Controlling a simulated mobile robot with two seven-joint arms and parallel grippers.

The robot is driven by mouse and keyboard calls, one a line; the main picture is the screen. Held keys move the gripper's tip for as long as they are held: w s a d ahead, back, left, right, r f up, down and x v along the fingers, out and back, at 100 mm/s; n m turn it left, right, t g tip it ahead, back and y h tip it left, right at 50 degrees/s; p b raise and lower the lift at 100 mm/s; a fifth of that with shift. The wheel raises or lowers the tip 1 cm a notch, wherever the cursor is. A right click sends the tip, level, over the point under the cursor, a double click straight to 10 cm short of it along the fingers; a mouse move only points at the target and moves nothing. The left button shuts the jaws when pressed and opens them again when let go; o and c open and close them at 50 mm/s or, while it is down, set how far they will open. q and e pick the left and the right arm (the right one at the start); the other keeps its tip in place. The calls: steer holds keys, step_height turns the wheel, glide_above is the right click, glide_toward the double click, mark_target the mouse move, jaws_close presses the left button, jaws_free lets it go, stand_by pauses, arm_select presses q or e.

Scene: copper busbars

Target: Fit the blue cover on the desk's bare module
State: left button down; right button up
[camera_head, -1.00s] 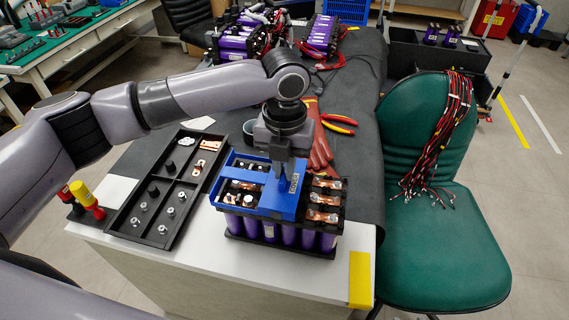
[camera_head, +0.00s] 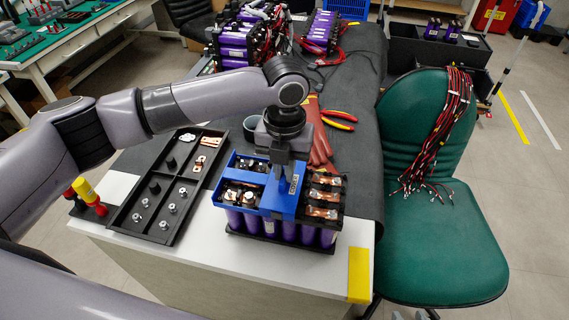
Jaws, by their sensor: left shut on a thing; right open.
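The blue cover (camera_head: 285,204) is at the top of the purple-celled battery module (camera_head: 330,211) on the near end of the desk. It spans the module's left and middle part, and terminals show through its openings. Copper busbars (camera_head: 322,196) on the module's right side lie uncovered. I cannot tell whether the cover is seated or slightly above the module. My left gripper (camera_head: 280,177) comes down from above and is shut on the cover's middle part; its fingertips are partly hidden. My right gripper is not in view.
A black tray (camera_head: 133,232) with small hardware and a copper piece stands left of the module. Red gloves (camera_head: 318,145) and red-yellow pliers (camera_head: 340,119) lie behind it. Red and yellow-handled tools (camera_head: 85,190) stand at the left. A green chair (camera_head: 440,240) is at the right.

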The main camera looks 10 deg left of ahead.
arm_select(q)
steer(key=shift+f+p, duration=0.35)
steer(key=shift+f, duration=0.05)
stand_by(0.4)
steer(key=c, duration=1.1)
jaws_free()
steer(key=shift+r, duration=4)
